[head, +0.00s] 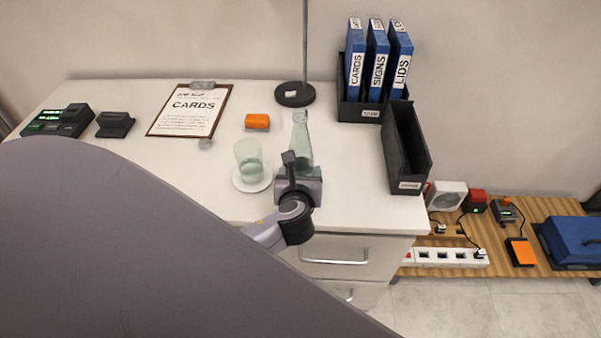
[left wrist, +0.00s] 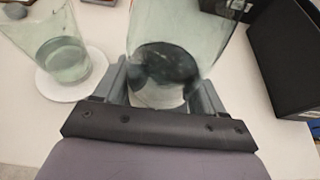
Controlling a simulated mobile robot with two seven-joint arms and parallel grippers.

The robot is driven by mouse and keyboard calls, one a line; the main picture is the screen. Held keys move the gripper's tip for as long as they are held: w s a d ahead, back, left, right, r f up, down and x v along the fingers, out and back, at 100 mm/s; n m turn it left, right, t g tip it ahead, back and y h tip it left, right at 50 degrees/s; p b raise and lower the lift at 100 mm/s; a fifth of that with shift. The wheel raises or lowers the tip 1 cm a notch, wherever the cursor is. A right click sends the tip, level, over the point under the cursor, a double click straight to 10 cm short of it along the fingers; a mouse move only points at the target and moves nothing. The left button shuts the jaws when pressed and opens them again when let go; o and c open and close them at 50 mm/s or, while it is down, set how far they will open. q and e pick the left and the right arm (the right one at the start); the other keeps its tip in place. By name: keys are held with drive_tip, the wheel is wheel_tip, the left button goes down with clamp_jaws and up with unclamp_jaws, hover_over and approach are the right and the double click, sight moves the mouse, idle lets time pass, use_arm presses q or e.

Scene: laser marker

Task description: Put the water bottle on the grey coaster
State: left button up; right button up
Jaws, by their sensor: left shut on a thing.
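The water bottle (head: 301,138) is pale green clear glass with a narrow neck, upright near the desk's front. My left gripper (head: 298,172) is shut on it and hides its lower part in the head view. In the left wrist view the bottle (left wrist: 190,45) stands between the two fingers (left wrist: 160,85). A dark patch shows through its glass; I cannot tell what it is. I cannot tell whether its base touches the desk. I cannot make out a grey coaster; the only coaster I see is a pale, whitish one (head: 241,187) under a drinking glass. My right gripper is not in view.
The drinking glass (head: 247,158) stands close left of the bottle. An empty black bin (head: 408,150) is to the right. A clipboard (head: 190,115) lies left. The desk's right front corner is clear.

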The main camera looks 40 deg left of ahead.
use_arm(q)
drive_tip(key=o, duration=1.6)
drive_tip(key=shift+c, duration=0.2)
drive_tip(key=shift+r, duration=0.1)
drive_tip(key=p+v, duration=0.1)
drive_tip(key=v, duration=1.1)
drive_tip(key=s+d+f+n+h, duration=0.2)
drive_tip(key=s+f+n+h, duration=0.2)
drive_tip(key=n, duration=0.9)
drive_tip(key=s+d+f+n+h, duration=0.2)
drive_tip(key=s+f+n+h, duration=0.3)
drive_tip(key=f+n, duration=0.4)
drive_tip(key=n, duration=0.5)
drive_tip(key=shift+f+g, duration=0.15)
drive_tip(key=shift+g, duration=0.25)
drive_tip(key=shift+s, duration=0.1)
